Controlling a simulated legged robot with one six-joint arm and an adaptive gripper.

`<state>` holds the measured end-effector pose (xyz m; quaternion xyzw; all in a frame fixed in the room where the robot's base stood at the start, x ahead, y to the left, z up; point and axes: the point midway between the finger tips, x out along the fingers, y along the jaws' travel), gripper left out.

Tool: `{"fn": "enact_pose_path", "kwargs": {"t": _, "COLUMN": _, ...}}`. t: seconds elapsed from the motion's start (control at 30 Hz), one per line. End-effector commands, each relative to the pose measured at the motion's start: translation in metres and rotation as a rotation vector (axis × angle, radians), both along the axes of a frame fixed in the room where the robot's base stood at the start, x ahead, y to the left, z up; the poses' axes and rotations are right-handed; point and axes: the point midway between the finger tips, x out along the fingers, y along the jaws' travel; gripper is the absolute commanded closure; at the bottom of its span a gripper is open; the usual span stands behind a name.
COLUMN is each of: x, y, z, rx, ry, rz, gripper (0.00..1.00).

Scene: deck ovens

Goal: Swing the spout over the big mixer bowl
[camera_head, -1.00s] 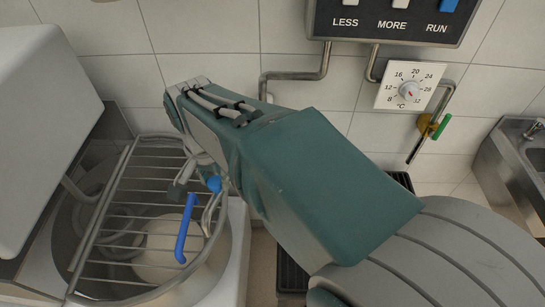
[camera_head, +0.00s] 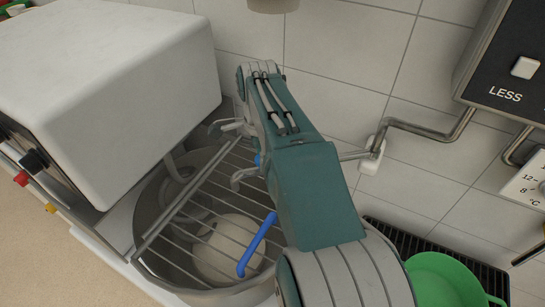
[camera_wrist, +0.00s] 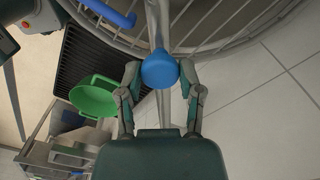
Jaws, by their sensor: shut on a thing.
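The spout is a thin grey metal pipe (camera_head: 352,155) reaching left from the wall behind my arm. In the wrist view the spout (camera_wrist: 153,22) runs from my gripper across the rim of the big mixer bowl (camera_wrist: 200,52). Its outlet is not clear there. My gripper (camera_wrist: 160,80) is shut on the blue knob (camera_wrist: 159,67) of the spout. In the head view the knob (camera_head: 258,160) shows at the left edge of my arm, beside the bowl (camera_head: 150,215). A wire guard (camera_head: 215,205) with a blue handle (camera_head: 257,245) covers the bowl, with pale dough (camera_head: 225,247) inside.
The white mixer head (camera_head: 110,90) stands at the left, above the bowl. A green pan (camera_head: 445,280) sits on a dark grate (camera_head: 400,228) at the right. A control panel (camera_head: 515,70) hangs on the tiled wall.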

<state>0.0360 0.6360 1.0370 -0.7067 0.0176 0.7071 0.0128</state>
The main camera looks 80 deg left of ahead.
Motion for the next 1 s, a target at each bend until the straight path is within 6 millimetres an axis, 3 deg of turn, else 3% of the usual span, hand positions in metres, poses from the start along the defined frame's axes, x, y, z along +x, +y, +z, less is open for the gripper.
{"fn": "enact_pose_path", "kwargs": {"t": 0.43, "x": -0.0019, "y": 0.0079, "z": -0.0004, "rx": 0.012, "ry": -0.001, "rz": -0.006, "gripper": 1.0}}
{"fn": "enact_pose_path", "kwargs": {"t": 0.47, "x": -0.0019, "y": 0.0079, "z": -0.0002, "rx": 0.012, "ry": -0.001, "rz": -0.006, "gripper": 0.39}}
{"fn": "enact_pose_path", "kwargs": {"t": 0.5, "x": -0.0019, "y": 0.0079, "z": 0.0, "rx": 0.012, "ry": -0.001, "rz": -0.006, "gripper": 0.21}}
{"fn": "enact_pose_path", "kwargs": {"t": 0.53, "x": -0.0018, "y": 0.0078, "z": 0.0, "rx": 0.012, "ry": -0.001, "rz": -0.005, "gripper": 0.18}}
{"fn": "enact_pose_path", "kwargs": {"t": 1.0, "x": -0.0016, "y": 0.0027, "z": 0.002, "rx": 0.009, "ry": 0.0, "rz": -0.005, "gripper": 0.18}}
